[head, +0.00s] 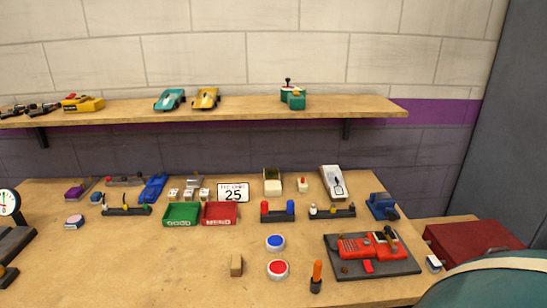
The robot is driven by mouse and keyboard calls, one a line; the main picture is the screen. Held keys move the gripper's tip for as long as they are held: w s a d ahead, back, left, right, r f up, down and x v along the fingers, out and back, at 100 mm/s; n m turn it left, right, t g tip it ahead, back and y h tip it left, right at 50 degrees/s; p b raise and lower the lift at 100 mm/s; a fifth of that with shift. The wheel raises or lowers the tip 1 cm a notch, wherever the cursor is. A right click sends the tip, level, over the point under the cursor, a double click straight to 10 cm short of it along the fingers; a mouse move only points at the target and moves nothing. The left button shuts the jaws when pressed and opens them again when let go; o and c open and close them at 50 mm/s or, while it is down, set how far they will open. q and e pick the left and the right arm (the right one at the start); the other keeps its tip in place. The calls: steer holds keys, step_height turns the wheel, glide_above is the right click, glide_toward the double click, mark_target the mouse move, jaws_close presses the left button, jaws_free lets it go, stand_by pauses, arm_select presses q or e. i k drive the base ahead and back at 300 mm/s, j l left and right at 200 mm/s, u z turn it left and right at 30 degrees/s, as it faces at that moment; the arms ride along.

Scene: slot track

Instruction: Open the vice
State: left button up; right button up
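The vice (382,206) looks like the small blue block-shaped device at the right back of the wooden workbench, beside a dark rack of small items. It is too small in the head view to tell how far its jaws are apart or whether something is between them. Neither my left gripper nor my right gripper is in view.
A dark tray (332,262) with a red car body lies in front of the vice. An orange-handled tool (317,277), a red button (277,270) and a blue button (275,242) stand left of it. Green (182,214) and red (220,213) bins sit mid-bench. The front left is mostly clear.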

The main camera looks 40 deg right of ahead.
mark_target(392, 217)
steer(key=z, duration=1.95)
steer(key=l+u, duration=0.15)
steer(key=u, duration=0.75)
steer(key=l+u, duration=0.85)
steer(key=l, duration=0.2)
steer(key=k+l+u, duration=0.1)
steer(key=l, duration=0.25)
steer(key=k+l+u, duration=0.1)
steer(key=l, duration=0.25)
steer(key=k+l, duration=0.1)
steer(key=l, duration=0.25)
steer(key=u, duration=0.05)
